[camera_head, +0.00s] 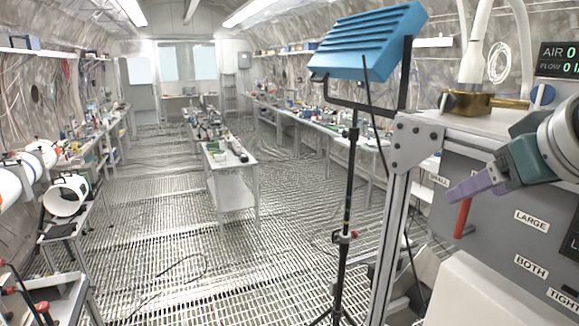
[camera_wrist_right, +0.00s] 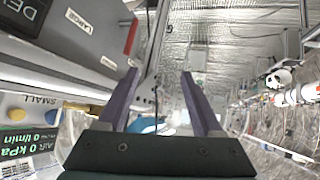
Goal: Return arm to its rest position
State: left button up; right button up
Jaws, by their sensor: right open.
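My right arm comes in from the right edge of the head view. Its right gripper (camera_head: 457,193) has purple fingers on a teal body and hangs in front of the grey labelled panel (camera_head: 492,227). In the right wrist view the two purple fingers (camera_wrist_right: 160,82) stand wide apart with nothing between them, so the gripper is open and empty. A red handle (camera_head: 463,218) on the panel shows just below the fingertips in the head view; I cannot tell the exact gap. My left gripper is not in view.
A blue lamp (camera_head: 368,40) on a black stand (camera_head: 346,200) rises left of the panel's metal frame post (camera_head: 395,215). A brass fitting (camera_head: 480,103) sits on top of the cabinet. A white table (camera_head: 232,190) stands mid-tunnel. The grating floor (camera_head: 270,265) between is mostly clear, with a cable on it.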

jog(key=s+a+f+g, duration=0.1)
jog(key=s+f, duration=0.3)
jog(key=s, duration=0.5)
jog(key=s+a+f+g, duration=0.2)
jog(key=s+f, duration=0.3)
jog(key=s, duration=0.5)
jog(key=s+a+f+g, duration=0.2)
jog(key=s+f, duration=0.3)
jog(key=s, duration=0.4)
jog(key=shift+s+a+n+g+y, duration=0.25)
jog(key=shift+s+n+g+y, duration=0.15)
jog(key=shift+g, duration=0.3)
